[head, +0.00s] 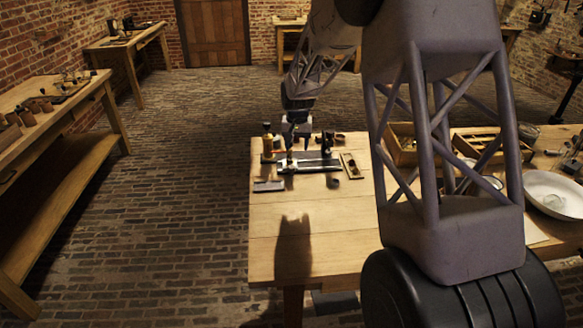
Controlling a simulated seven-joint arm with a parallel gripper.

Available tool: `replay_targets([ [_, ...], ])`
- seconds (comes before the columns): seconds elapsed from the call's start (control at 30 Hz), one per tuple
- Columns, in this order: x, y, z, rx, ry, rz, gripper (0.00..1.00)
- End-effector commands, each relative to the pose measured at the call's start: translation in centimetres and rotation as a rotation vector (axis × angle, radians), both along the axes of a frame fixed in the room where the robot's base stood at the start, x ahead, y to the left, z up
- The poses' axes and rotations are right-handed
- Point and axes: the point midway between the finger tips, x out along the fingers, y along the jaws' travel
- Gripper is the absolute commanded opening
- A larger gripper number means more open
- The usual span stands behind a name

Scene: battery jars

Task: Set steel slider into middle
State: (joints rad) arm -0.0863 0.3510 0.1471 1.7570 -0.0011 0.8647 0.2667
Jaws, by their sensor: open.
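My gripper (297,144) points down at the left part of the worktable (270,228). Its fingers are apart, just above a dark apparatus base with a pale rail (318,168) running left to right. A small pale piece (290,167) on the rail, below the left finger, may be the steel slider; it is too small to be sure. I cannot tell whether the fingers touch anything. A brown bottle-like jar (267,140) stands upright at the left end of the base. A dark upright post (328,144) stands to the right of the gripper.
A small wooden tray (351,165) lies right of the base, with a dark round piece (334,182) nearby. A flat grey block (268,186) lies front left. Wooden boxes (402,155) and a white basin (553,195) are farther right. The table's front left is clear.

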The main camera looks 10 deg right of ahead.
Motion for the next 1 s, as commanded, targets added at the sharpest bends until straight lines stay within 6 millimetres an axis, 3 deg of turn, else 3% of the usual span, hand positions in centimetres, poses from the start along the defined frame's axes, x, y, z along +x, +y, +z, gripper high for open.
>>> replay_targets([
  [0.1, 2.0, 0.6, -2.3, 0.000, 0.010, -0.006, 0.55],
  [0.3, 4.0, 1.2, -4.7, -0.001, 0.021, -0.015, 0.55],
  [1.0, 4.6, 1.3, -6.0, -0.001, 0.023, -0.017, 0.55],
])
